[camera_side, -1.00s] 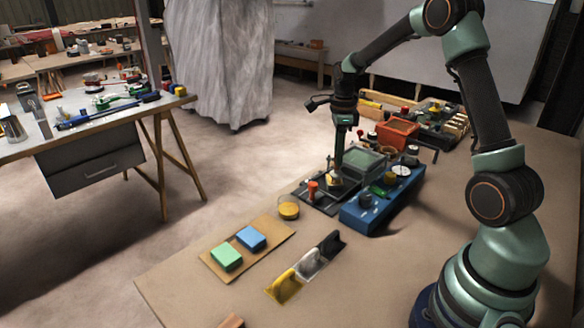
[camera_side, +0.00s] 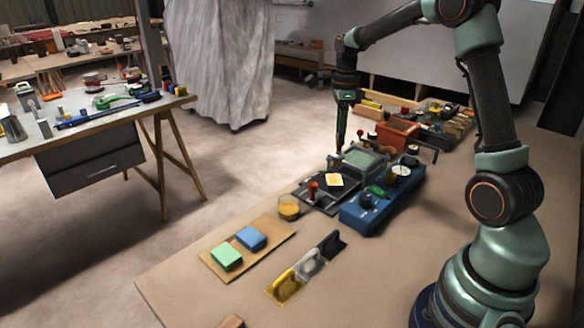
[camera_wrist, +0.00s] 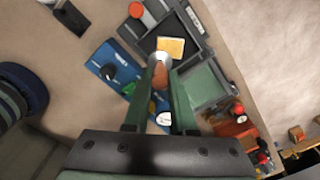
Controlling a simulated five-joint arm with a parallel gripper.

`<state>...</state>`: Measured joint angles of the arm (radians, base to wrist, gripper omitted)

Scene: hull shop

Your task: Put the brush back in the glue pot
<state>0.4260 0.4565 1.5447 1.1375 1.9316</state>
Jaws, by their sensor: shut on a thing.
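My gripper (camera_side: 341,147) is raised above the far side of the dark tray, beside the grey-green screen box. In the wrist view, the gripper (camera_wrist: 160,83) is shut on a slim brown-orange handle with a pale end, which looks like the brush (camera_wrist: 160,76). The brush is too small to make out in the side view.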

